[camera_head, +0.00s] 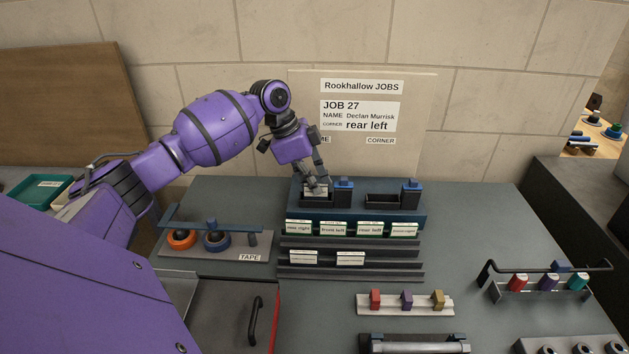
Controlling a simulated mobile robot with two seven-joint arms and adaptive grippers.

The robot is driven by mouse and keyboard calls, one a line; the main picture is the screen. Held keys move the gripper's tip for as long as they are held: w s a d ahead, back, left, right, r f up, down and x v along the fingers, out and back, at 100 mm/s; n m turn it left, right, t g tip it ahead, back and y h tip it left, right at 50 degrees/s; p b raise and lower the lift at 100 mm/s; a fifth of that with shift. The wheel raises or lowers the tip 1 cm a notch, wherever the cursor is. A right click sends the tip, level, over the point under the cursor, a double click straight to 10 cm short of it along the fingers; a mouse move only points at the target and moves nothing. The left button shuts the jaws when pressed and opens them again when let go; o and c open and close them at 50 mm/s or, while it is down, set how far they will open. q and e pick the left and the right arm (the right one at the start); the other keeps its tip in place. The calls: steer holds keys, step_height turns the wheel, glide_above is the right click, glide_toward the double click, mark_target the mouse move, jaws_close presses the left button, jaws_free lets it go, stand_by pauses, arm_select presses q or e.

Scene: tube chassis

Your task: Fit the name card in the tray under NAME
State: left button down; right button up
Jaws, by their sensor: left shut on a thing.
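My left gripper (318,187) points down at the blue stand (355,215) and is shut on a small pale name card (314,192). The card is at the left dark tray (340,201), below the sign whose visible letters end in "ME" (324,140). The fingers cover part of the card, so I cannot tell whether it is seated or read its text. The right tray (382,201), below the CORNER sign (381,141), looks empty. The board (360,116) reads JOB 27, NAME Declan Murrisk, CORNER rear left. My right gripper is out of view.
In front of the stand, a rack holds several corner cards (333,229). A lower rack (390,269) holds two cards at its left. A tape holder (215,245) stands left, colored blocks (406,300) in front, and a handled rack (548,282) right. Table right of the stand is clear.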

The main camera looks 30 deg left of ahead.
arm_select(q)
steer(key=c, duration=1.8)
jaws_free()
steer(key=shift+f, duration=0.1)
steer(key=v, duration=1.2)
steer(key=shift+d, duration=0.15)
